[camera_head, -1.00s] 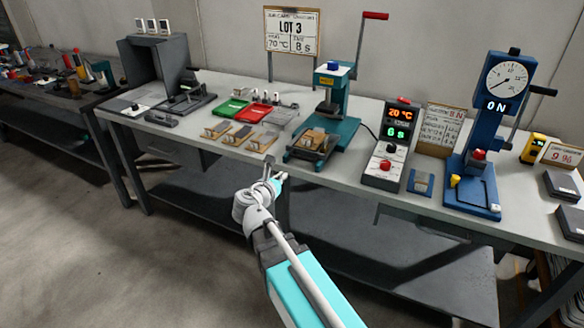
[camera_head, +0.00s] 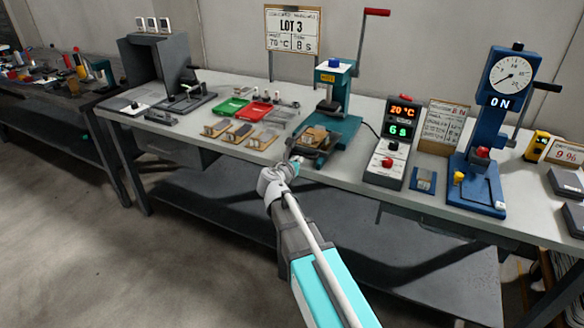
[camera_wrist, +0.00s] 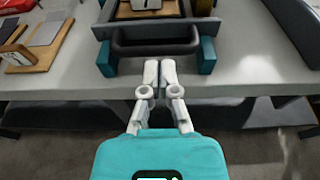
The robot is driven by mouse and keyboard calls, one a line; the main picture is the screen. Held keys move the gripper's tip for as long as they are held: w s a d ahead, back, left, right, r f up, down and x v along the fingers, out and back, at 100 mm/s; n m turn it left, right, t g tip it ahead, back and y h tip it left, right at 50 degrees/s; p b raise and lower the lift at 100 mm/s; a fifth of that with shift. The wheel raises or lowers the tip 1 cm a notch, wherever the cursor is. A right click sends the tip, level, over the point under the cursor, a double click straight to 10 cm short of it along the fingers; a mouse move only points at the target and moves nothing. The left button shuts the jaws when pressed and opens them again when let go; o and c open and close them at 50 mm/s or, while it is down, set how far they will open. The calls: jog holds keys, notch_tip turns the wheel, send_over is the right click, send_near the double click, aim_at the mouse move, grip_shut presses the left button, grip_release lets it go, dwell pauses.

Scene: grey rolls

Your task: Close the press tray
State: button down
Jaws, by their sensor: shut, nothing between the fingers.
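The press (camera_head: 330,100) is teal with a red-handled lever and stands on the bench. Its dark tray (camera_head: 310,150) sticks out at the front, with a tan wooden piece (camera_head: 316,137) on it. In the wrist view the tray's dark front handle (camera_wrist: 155,48) lies between two teal blocks, with the wooden piece (camera_wrist: 148,10) behind it. My gripper (camera_head: 297,160) is at the bench's front edge, just in front of the tray. In the wrist view my gripper (camera_wrist: 160,68) has its fingertips together and empty, pointing at the handle with a small gap.
Wooden-based pieces (camera_head: 240,134) lie left of the press; one also shows in the wrist view (camera_wrist: 40,45). Red (camera_head: 255,110) and green (camera_head: 231,107) trays sit behind them. A timer box (camera_head: 393,145) and blue gauge press (camera_head: 485,140) stand right.

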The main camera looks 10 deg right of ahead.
jog(key=shift+x, duration=1)
jog(key=shift+w, duration=0.1)
